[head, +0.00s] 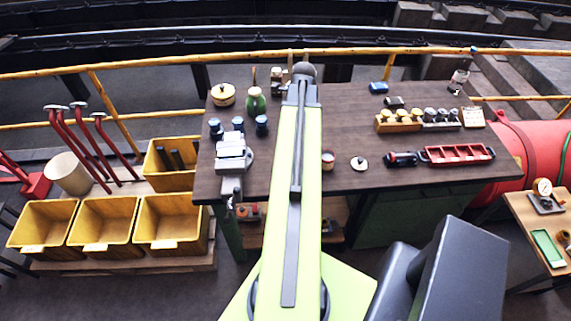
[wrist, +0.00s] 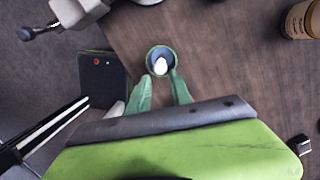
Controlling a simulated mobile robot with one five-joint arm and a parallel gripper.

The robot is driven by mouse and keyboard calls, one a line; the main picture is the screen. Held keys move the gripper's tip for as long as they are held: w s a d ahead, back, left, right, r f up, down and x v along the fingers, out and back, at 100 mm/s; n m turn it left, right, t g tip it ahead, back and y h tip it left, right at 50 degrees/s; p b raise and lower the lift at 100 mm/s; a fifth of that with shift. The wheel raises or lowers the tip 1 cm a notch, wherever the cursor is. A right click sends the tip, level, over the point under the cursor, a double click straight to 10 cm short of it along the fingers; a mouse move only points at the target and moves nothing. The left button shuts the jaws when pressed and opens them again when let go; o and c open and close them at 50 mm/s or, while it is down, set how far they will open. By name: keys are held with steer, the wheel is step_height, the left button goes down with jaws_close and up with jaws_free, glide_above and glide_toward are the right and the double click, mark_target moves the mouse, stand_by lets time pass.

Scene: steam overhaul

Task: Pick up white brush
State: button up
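In the wrist view my gripper (wrist: 161,80) has two green fingers standing apart, with a gap between their tips. A round, dark blue-green cup-like thing (wrist: 151,53) lies at the fingertips, with a white rounded shape (wrist: 161,66) inside its rim. I cannot tell whether this white shape is the white brush, or whether the fingers touch the cup-like thing. No white brush can be made out for certain in the head view. There, my green arm reaches over the dark workbench (head: 340,110) and my fingers do not show.
A grey vise (head: 232,153) stands at the bench's left end, near small blue-topped jars (head: 238,124) and a green bottle (head: 256,100). A red tray (head: 458,154) lies at the right. Yellow bins (head: 108,220) stand on the left. A yellow railing (head: 150,61) runs behind.

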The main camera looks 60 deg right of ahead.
steer(key=f+b, duration=0.3)
steer(key=f, duration=0.1)
steer(key=w+f+b, duration=0.1)
steer(key=f+b, duration=0.6)
steer(key=f, duration=0.1)
steer(key=shift+w+a+b, duration=0.25)
steer(key=shift+w+b, duration=0.05)
steer(key=shift+w, duration=0.1)
steer(key=shift+r, duration=0.1)
steer(key=shift+c, duration=0.5)
jaws_close()
